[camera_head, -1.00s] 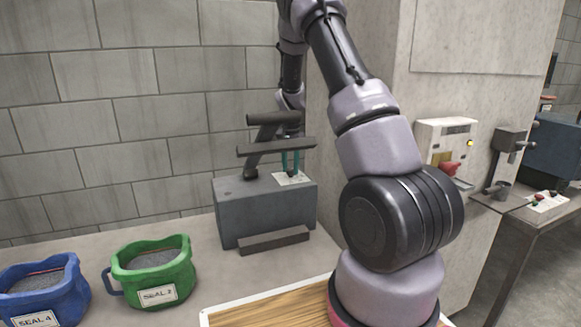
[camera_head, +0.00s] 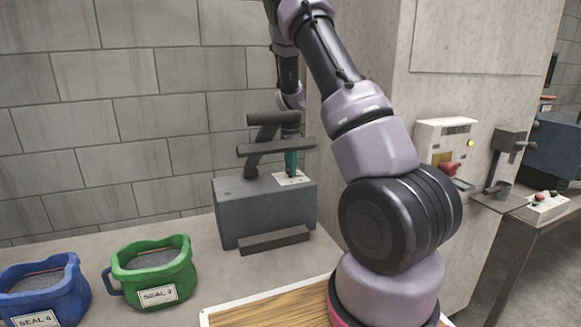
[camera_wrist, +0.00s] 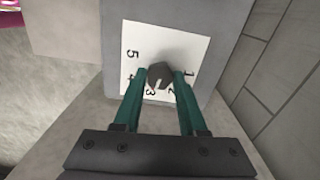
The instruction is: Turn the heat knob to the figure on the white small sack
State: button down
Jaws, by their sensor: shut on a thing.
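The heat knob (camera_wrist: 159,73) is a dark grey knob on a white dial plate (camera_wrist: 133,36) with the figures 1 to 5. A pale mark on the knob's lower left side faces roughly the 3. My gripper (camera_wrist: 160,76) is shut on the knob, with one green finger on each side. In the head view, my gripper (camera_head: 291,164) reaches down to the plate on top of the grey sealer (camera_head: 262,215). The knob is hardly visible there. No white small sack shows in either view.
A green sack (camera_head: 130,268) marked SEAL 2 and a blue sack (camera_head: 75,292) marked SEAL 4 stand left on the counter. The sealer's dark bars (camera_head: 276,147) are close by my gripper. A wood-topped board (camera_head: 270,312) lies in front. A wall block stands right.

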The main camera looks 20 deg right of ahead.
dwell(0.4)
jog(key=shift+c, duration=2.3)
grip_release()
notch_tip(320, 180, up, 11)
